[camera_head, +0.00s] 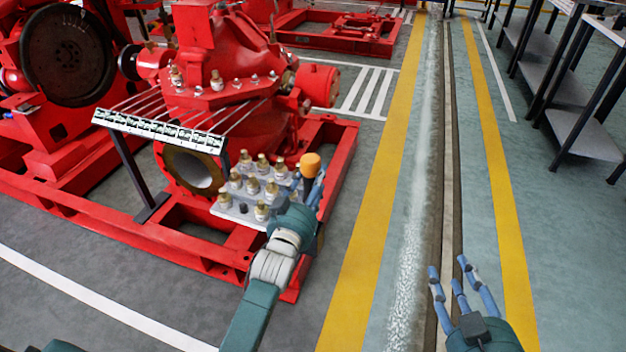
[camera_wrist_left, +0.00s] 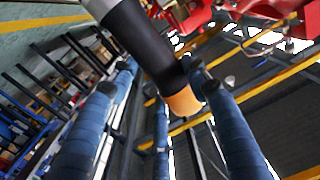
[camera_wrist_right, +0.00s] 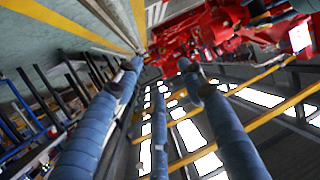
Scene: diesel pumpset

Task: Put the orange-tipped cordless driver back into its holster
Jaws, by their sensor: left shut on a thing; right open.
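The orange-tipped cordless driver shows its orange tip (camera_head: 310,165) in the head view, at the right end of a grey plate with brass fittings. In the left wrist view its dark body (camera_wrist_left: 143,38) crosses between the blue fingers, orange end pointing down. My left gripper (camera_head: 314,188) is shut on the driver, beside the plate's right edge. The fingers and arm hide the driver's lower part in the head view. My right gripper (camera_head: 452,275) is open and empty above the floor at the lower right. I cannot make out a holster in any view.
The grey plate (camera_head: 229,212) carries several brass fittings in front of the red pump (camera_head: 225,110). A pale strip (camera_head: 160,129) with thin rods stands to its left. The red base frame (camera_head: 335,170) lies below. Striped floor to the right is clear, with dark shelving (camera_head: 570,90) beyond.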

